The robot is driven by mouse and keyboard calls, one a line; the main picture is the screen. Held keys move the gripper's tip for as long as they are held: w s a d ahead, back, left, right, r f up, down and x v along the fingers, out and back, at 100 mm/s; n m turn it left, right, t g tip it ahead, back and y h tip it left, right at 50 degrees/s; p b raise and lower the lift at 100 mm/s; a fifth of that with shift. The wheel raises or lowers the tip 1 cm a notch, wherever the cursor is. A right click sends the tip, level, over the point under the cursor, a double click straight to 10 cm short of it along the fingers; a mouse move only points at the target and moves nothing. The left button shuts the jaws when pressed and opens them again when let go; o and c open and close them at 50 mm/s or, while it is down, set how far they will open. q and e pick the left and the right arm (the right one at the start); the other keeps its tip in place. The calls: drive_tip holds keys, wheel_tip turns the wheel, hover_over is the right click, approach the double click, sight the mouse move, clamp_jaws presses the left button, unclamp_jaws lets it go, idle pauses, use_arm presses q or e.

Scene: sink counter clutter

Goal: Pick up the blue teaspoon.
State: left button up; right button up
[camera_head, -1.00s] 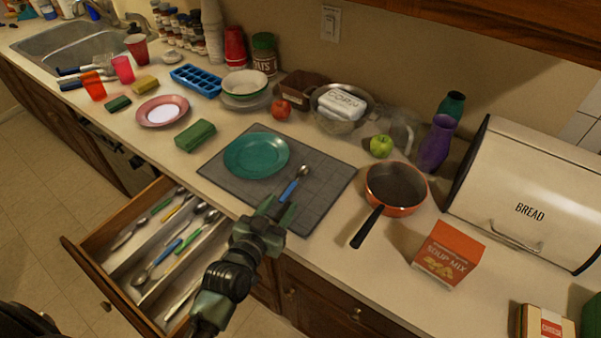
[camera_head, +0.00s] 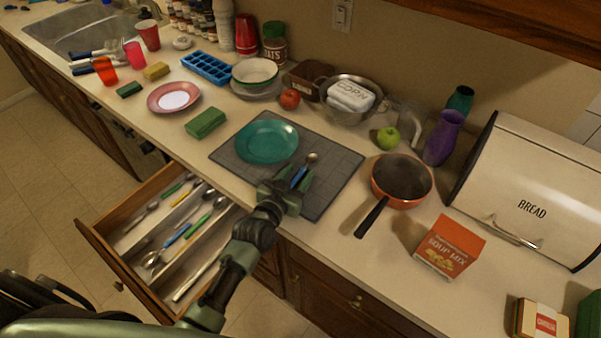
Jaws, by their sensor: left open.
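A blue-handled teaspoon (camera_head: 311,158) lies on the dark grey mat (camera_head: 335,163), right of the teal plate (camera_head: 267,141). Its metal bowl points away toward the back, and the near end of its handle is hidden by my gripper. My left gripper (camera_head: 291,180) is open over the mat's front part, its fingers on either side of the blue handle. I cannot tell whether they touch it. Another blue-handled spoon (camera_head: 176,236) lies in the open drawer (camera_head: 108,264) among other cutlery. My right gripper does not show.
An orange pan (camera_head: 402,178) stands right of the mat, its black handle toward the front. A soup mix box (camera_head: 449,247) and a bread box (camera_head: 530,190) are farther right. A green sponge (camera_head: 205,123) lies left of the mat.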

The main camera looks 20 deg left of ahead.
use_arm(q)
drive_tip(key=shift+s+f, duration=0.15)
drive_tip(key=shift+f, duration=0.15)
clamp_jaws()
